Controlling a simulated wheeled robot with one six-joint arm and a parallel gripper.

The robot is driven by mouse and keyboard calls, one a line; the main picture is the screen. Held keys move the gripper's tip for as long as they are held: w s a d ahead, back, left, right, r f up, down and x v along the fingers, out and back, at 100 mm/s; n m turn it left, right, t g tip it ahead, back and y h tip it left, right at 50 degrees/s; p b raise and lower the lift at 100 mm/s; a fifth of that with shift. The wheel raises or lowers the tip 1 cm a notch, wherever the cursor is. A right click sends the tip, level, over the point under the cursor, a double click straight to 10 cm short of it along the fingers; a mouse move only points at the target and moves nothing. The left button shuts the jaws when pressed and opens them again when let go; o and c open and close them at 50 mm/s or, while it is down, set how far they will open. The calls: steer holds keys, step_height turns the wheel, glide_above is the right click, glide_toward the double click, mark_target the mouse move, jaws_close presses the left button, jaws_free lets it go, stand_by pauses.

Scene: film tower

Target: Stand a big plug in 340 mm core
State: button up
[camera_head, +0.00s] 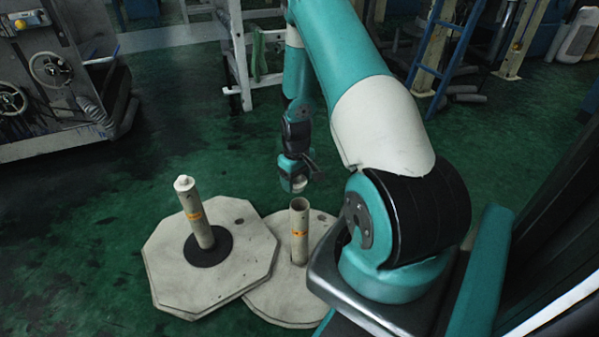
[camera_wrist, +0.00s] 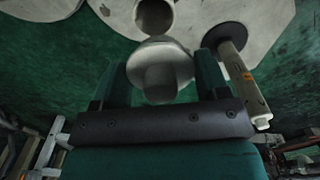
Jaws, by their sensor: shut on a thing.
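My gripper (camera_wrist: 162,76) is shut on a big pale plug (camera_wrist: 158,56), with one teal finger on each side of it. In the head view my gripper (camera_head: 297,182) hangs just above and behind an upright open-topped core (camera_head: 299,235) with an orange label. In the wrist view the open mouth of this core (camera_wrist: 155,14) lies just beyond the plug, and the plug hides part of its rim. The plug is outside the core; I cannot tell the exact gap. No print on the core is readable.
Another core (camera_head: 200,222) with a pale plug (camera_head: 184,184) in its top stands on a dark disc on an octagonal slab (camera_head: 165,255). The open core stands on a second slab (camera_head: 285,300). A machine with handwheels (camera_head: 50,70) is at left. Green floor behind the slabs is clear.

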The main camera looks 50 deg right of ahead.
steer(key=shift+s+d+f, duration=0.3)
steer(key=shift+d+f, duration=0.05)
steer(key=shift+d, duration=0.05)
step_height(320, 180, down, 6)
steer(key=b, duration=0.5)
steer(key=shift+r, duration=0.25)
steer(key=shift+s+r+p, duration=0.1)
steer(key=shift+s+p, duration=0.05)
steer(key=shift+p, duration=0.25)
stand_by(0.5)
steer(key=shift+f+b, duration=0.8)
steer(key=shift+f, duration=0.8)
stand_by(0.5)
steer(key=o, duration=1)
steer(key=shift+r, duration=0.1)
